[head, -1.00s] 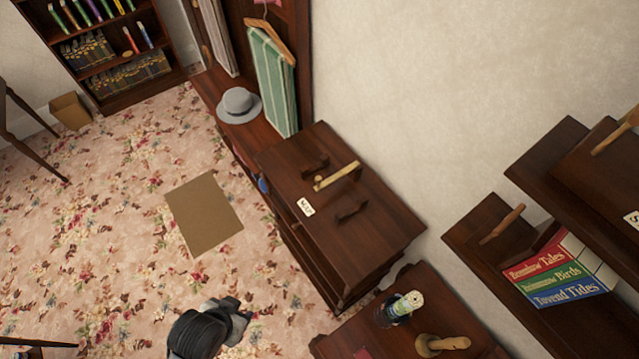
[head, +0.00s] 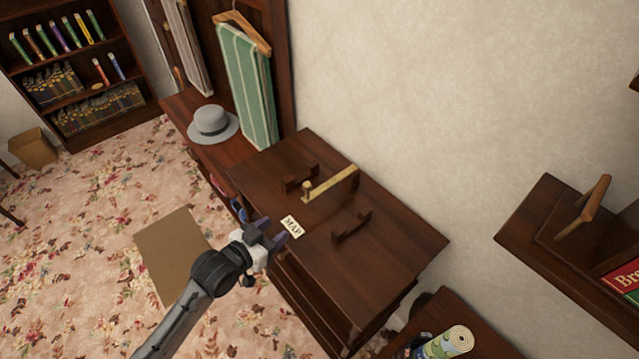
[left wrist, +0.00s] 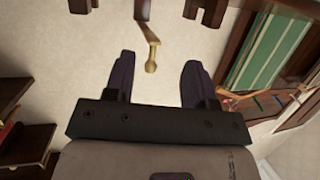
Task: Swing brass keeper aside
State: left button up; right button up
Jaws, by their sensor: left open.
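The brass keeper (head: 332,183) is a flat brass bar with a small knob at its left end. It lies on top of the dark wooden cabinet (head: 390,235), beside two dark wooden handle-like brackets (head: 300,179). My left gripper (head: 274,232) is open and empty at the cabinet's front edge, near the MAP label (head: 291,227), apart from the keeper. In the left wrist view the keeper (left wrist: 151,45) shows ahead, its knob pointing down between the two spread fingers (left wrist: 158,59). My right gripper is out of view.
A grey hat (head: 212,122) sits on the low bench left of the cabinet, with a green striped cloth (head: 247,85) hanging behind. A rolled paper (head: 448,342) stands at the lower right. A shelf (head: 550,225) juts out at right. Carpet lies left of the cabinet.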

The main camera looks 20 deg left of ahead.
aim_at(304, 191)
pick_arm(q)
jog(key=w+d+r+t, duration=0.1)
jog(key=w, duration=0.3)
jog(key=w+d+r+t+h, duration=0.1)
jog(key=w+d+r, duration=0.1)
jog(key=w, duration=0.3)
jog(key=w+d+r+t, duration=0.1)
jog(key=w+d, duration=0.1)
jog(key=w, duration=0.2)
jog(key=shift+w+d+r, duration=0.25)
grip_shut()
dwell(0.5)
